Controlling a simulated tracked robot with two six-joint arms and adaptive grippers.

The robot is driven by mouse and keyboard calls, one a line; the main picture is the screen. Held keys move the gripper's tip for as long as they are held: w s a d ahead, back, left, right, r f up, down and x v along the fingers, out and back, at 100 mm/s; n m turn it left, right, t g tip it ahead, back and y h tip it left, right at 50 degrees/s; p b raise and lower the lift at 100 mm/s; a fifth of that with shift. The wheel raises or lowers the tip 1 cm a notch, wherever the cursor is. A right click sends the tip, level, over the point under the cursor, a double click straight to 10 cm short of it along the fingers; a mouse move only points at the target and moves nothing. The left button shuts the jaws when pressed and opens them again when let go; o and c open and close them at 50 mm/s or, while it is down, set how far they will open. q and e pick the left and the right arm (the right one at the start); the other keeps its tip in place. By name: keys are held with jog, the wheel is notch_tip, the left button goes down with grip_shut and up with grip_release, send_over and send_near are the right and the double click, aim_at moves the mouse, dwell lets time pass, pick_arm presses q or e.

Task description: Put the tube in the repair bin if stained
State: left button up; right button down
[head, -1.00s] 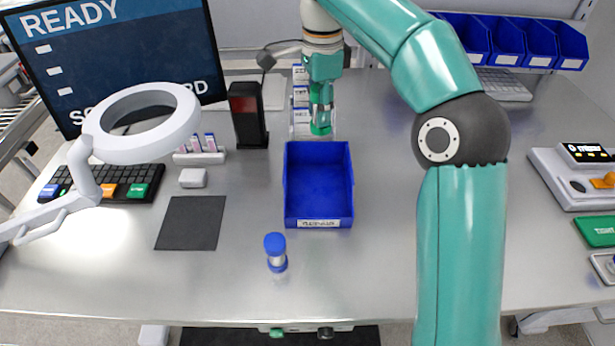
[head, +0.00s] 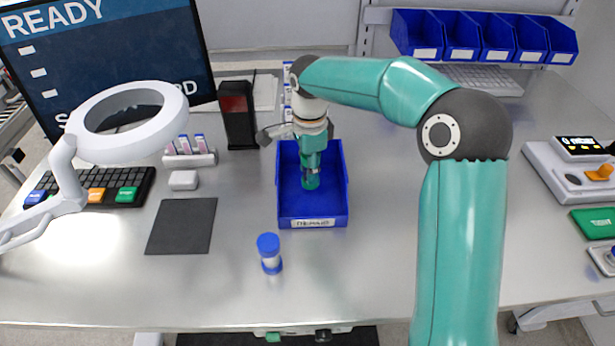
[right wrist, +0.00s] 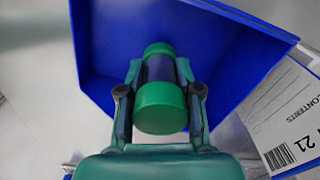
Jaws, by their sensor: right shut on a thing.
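My right gripper (head: 310,180) points down inside or just over the blue bin (head: 313,213). The label on the bin's front is too small to read surely. In the right wrist view, my gripper (right wrist: 160,100) is shut on a tube (right wrist: 160,108) with green ends and a dark middle between the fingers. The blue bin (right wrist: 105,50) surrounds the tube's far end there. I cannot tell whether the tube touches the bin floor, and no stain can be made out. My left gripper is not in view.
A blue-capped vial (head: 269,253) stands in front of the bin. A dark mat (head: 181,226), a white magnifier ring (head: 128,150), a small rack (head: 190,159) and a black scanner-like post (head: 238,115) are to the left.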

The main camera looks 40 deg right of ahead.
jog(key=shift+f, duration=1.5)
jog(key=shift+f, duration=0.2)
jog(key=c, duration=0.8)
grip_release()
jog(key=shift+r, duration=0.1)
jog(key=shift+r, duration=0.1)
notch_tip(320, 180, up, 12)
